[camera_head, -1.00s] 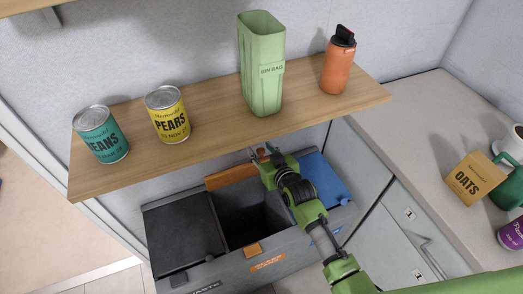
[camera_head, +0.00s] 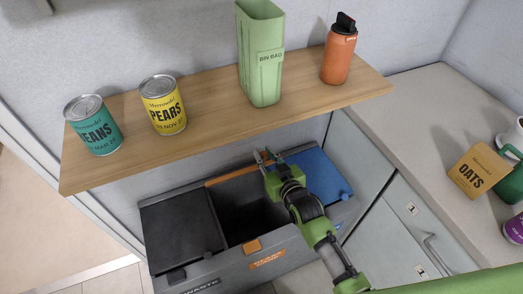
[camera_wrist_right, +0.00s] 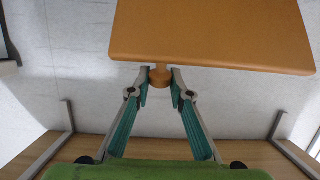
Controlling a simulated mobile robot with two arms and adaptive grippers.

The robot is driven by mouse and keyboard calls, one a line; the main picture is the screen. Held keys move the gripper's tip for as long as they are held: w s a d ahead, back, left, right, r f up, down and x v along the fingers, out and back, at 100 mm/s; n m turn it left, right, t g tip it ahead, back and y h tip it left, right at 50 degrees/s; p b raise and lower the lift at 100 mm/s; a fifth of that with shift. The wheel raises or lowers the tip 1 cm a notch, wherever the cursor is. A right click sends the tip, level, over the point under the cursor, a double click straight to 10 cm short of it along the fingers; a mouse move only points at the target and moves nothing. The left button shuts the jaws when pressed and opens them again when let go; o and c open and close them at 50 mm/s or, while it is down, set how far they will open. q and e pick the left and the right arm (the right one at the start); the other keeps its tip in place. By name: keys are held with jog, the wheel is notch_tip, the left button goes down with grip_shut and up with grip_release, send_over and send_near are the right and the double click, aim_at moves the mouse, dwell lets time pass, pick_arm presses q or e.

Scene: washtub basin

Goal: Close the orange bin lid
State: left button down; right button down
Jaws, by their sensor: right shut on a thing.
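The orange bin lid (camera_head: 230,176) stands raised at the back of the middle compartment (camera_head: 248,212), which is open and dark inside. In the head view it shows as a thin band. In the right wrist view the lid (camera_wrist_right: 215,35) is a broad orange panel with a round knob (camera_wrist_right: 160,75) at its edge. My right gripper (camera_head: 264,155) is at the lid's right end; its fingertips (camera_wrist_right: 160,80) are closed around the knob. My left gripper is out of view.
A black lid (camera_head: 180,232) and a blue lid (camera_head: 318,174) lie shut on either side. A counter (camera_head: 420,115) is at right.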

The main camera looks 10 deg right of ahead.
jog(key=s+d+f+t+y+b, duration=0.1)
jog(key=s+d+f+t+b, duration=0.2)
jog(key=s+f+b, duration=0.6)
jog(key=shift+s+f+t+b, duration=0.2)
jog(key=shift+s+t+b, duration=0.3)
jog(key=shift+b, duration=0.65)
jog(key=shift+d, duration=0.15)
